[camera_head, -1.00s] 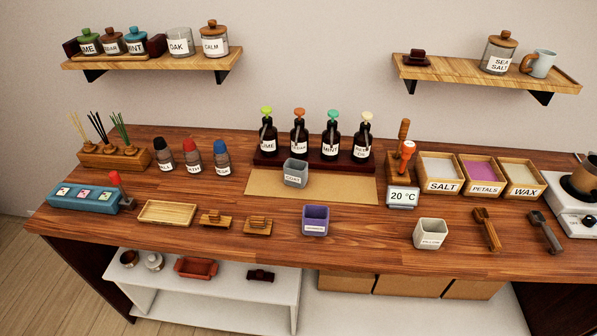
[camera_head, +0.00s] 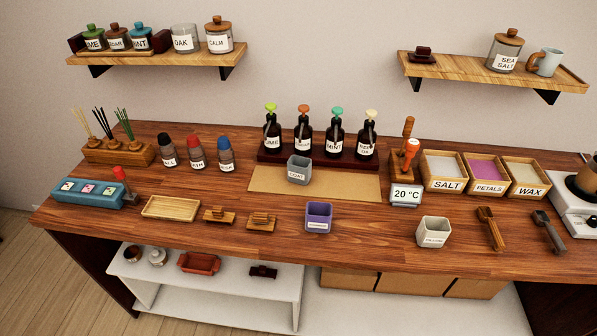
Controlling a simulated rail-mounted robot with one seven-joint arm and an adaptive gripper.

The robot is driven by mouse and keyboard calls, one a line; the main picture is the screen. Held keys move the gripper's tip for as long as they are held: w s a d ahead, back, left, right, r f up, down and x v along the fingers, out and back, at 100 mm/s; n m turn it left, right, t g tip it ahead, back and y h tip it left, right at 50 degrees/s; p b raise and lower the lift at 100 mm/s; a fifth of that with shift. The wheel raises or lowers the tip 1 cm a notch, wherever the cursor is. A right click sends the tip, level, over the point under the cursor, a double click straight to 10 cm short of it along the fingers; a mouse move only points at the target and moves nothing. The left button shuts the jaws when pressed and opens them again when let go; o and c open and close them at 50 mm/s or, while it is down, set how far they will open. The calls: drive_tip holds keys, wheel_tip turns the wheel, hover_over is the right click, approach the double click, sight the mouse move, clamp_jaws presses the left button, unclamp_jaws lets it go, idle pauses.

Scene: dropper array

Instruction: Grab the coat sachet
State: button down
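A purple cup (camera_head: 318,217) and a pale grey cup (camera_head: 433,232), both with labels too small to read surely, stand nearer the front edge. My gripper is not in view.
Several pump bottles (camera_head: 303,135) stand close behind the grey cup. A "20 °C" display (camera_head: 405,195) and open boxes of salt (camera_head: 445,169), petals and wax are to the right. A wooden tray (camera_head: 171,208) lies left. Bare counter surrounds the purple cup.

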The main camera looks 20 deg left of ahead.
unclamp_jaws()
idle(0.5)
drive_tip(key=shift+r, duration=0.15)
